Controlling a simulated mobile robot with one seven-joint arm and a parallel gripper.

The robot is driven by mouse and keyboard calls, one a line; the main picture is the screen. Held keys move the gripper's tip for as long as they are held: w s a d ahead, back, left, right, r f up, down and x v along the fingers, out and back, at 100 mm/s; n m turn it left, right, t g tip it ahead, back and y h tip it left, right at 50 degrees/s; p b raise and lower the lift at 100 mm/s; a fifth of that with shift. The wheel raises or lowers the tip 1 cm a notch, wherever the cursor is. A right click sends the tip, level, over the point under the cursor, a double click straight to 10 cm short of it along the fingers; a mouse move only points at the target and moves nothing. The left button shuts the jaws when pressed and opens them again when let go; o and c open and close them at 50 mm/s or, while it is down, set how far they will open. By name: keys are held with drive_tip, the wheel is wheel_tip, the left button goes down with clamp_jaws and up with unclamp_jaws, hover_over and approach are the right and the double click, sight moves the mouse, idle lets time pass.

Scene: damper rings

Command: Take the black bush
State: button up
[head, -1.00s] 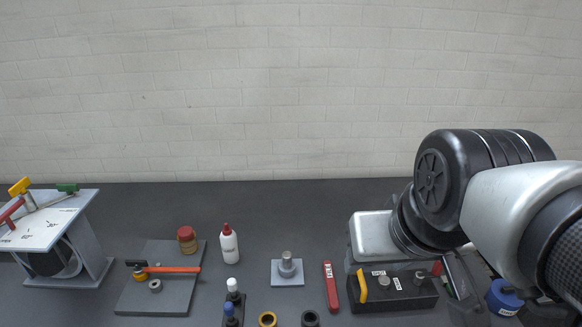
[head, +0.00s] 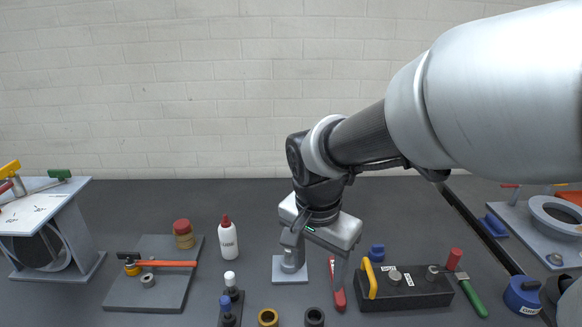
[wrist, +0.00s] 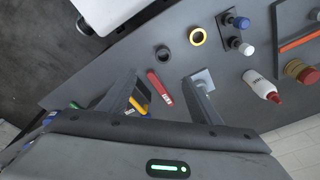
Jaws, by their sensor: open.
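The black bush (head: 314,317) is a short dark ring on the grey table at the bottom edge of the head view. It also shows in the wrist view (wrist: 162,53), beside a brass-coloured ring (wrist: 197,36). My gripper (head: 316,262) is open and empty, above the table behind the bush, near the grey plate with a metal post (head: 280,278). In the wrist view the two fingers (wrist: 163,88) stand apart, with the bush beyond their tips and clear of them. The lower edge of the bush is partly cut off in the head view.
The brass-coloured ring (head: 268,317) lies left of the bush. A stand with blue- and white-topped pegs (head: 231,303) is further left. A red tool (head: 338,296) lies close on the right, then a black block with a yellow handle (head: 405,290). A white bottle (head: 228,241) stands behind.

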wheel_tip(320, 180, down, 3)
drive_tip(key=w+a+m, duration=0.1)
drive_tip(key=b, duration=0.3)
approach(314, 314)
drive_tip(key=shift+s+a+f+h, duration=0.15)
drive_tip(key=shift+s+f, duration=0.1)
drive_tip(key=shift+s, duration=0.25)
drive_tip(key=shift+s+d+f+h, duration=0.15)
drive_tip(key=shift+s+f, duration=0.15)
drive_tip(key=shift+s, duration=0.15)
drive_tip(key=shift+w+d+f+b, duration=0.15)
drive_tip(key=shift+w+f, duration=0.1)
drive_tip(key=shift+f, duration=0.8)
drive_tip(key=shift+w+f+b, duration=0.1)
drive_tip(key=shift+w+f, duration=0.1)
drive_tip(key=shift+f, duration=0.8)
drive_tip(key=shift+w+d+f+b, duration=0.15)
drive_tip(key=shift+w+f, duration=0.1)
drive_tip(key=shift+f, duration=0.8)
drive_tip(key=shift+a, duration=0.1)
drive_tip(key=c, duration=1.3)
drive_tip(key=shift+r, duration=0.1)
